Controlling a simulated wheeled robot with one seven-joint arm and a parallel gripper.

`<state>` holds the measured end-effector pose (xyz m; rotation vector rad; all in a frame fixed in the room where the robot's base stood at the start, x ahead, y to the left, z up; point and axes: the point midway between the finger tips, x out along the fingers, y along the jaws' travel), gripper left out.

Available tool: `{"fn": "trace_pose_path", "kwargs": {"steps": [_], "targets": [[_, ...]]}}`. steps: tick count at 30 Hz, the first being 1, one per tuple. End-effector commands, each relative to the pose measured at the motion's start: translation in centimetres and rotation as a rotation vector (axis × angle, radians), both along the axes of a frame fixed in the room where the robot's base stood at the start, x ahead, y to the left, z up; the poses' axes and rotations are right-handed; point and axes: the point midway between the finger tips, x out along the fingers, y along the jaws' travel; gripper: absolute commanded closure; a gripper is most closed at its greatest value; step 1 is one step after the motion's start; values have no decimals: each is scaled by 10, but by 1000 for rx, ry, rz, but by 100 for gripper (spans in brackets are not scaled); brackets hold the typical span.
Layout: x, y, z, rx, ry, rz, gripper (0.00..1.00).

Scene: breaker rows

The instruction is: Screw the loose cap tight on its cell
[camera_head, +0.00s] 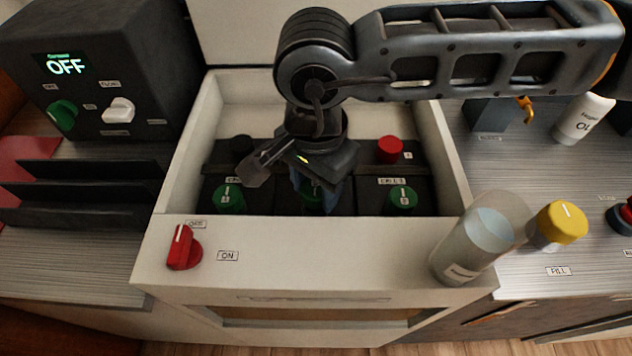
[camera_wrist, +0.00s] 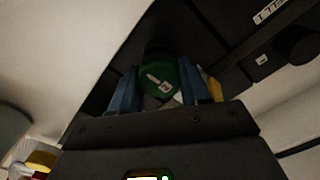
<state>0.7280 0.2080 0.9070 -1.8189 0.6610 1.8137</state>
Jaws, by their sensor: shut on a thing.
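My gripper (camera_head: 320,188) reaches straight down into the open white tray box (camera_head: 158,240), over the middle of the dark battery cells. In the wrist view, my gripper's blue fingers (camera_wrist: 163,92) stand on both sides of a green cap (camera_wrist: 160,72) with a white mark and are shut on it. In the head view this middle green cap (camera_head: 312,204) is mostly hidden behind the fingers. Two other green caps stand free, one on the left cell (camera_head: 229,198) and one on the right cell (camera_head: 401,198). I cannot tell how tightly the held cap sits.
A red terminal cap (camera_head: 390,149) and a black one (camera_head: 241,146) stand behind the green caps. A red switch (camera_head: 183,248) is on the box's front ledge. A clear bottle (camera_head: 478,240) stands at its right corner, near a yellow knob (camera_head: 560,223). A control unit (camera_head: 95,75) reads OFF.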

Motion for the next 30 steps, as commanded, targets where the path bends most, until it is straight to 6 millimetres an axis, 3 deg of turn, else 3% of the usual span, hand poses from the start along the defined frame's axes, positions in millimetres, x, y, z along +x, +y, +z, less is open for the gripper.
{"fn": "trace_pose_path", "kwargs": {"steps": [19,20,30], "targets": [[0,0,-16,0,0,0,83],[0,0,-16,0,0,0,53],[0,0,-15,0,0,0,25]]}}
